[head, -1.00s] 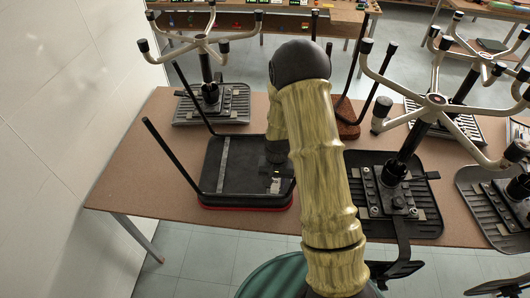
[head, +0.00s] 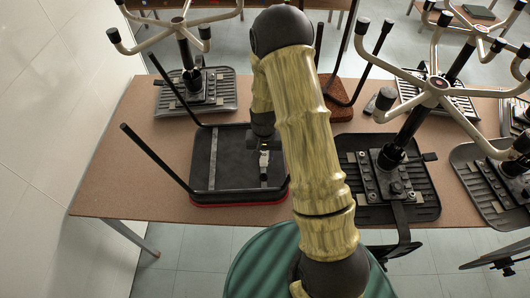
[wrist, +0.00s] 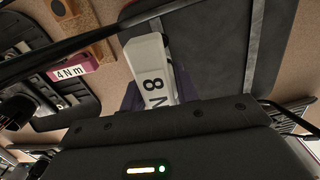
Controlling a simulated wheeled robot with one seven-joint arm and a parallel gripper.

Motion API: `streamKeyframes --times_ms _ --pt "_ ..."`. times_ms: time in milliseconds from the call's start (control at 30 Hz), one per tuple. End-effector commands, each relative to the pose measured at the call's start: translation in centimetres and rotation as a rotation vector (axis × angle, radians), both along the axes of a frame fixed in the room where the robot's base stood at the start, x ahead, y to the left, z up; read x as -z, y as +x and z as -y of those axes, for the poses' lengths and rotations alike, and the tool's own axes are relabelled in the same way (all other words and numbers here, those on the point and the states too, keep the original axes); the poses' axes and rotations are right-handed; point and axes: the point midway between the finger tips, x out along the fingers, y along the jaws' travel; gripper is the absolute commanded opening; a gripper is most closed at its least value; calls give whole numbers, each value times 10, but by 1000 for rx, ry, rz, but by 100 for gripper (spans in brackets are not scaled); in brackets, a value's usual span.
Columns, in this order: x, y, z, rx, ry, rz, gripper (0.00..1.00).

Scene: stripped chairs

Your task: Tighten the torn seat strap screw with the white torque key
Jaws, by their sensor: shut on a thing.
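My gripper (head: 263,150) is over the right part of an upturned black chair seat (head: 230,175) with a red lower edge. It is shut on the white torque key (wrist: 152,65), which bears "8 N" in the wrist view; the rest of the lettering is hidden. The key also shows as a small pale piece in the head view (head: 264,161). A grey strap (head: 213,160) crosses the seat's left part. In the wrist view, grey straps (wrist: 252,50) run over the dark seat. The torn place and the strap screw cannot be made out, nor whether the key touches anything.
A magenta key marked "4 N m" (wrist: 70,72) lies left in the wrist view. Black chair legs (head: 158,158) stick up around the seat. Upturned chairs with pale star bases (head: 437,84) stand right and behind. Bare brown tabletop (head: 120,185) shows at the left.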

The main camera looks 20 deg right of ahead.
Motion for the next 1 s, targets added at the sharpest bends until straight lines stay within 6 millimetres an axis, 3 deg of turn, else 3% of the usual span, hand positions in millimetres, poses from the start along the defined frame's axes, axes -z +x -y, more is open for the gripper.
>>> streamKeyframes --times_ms 700,1000 --pt "49 0 5 11 0 1 0" --pt "58 0 4 9 0 1 0"
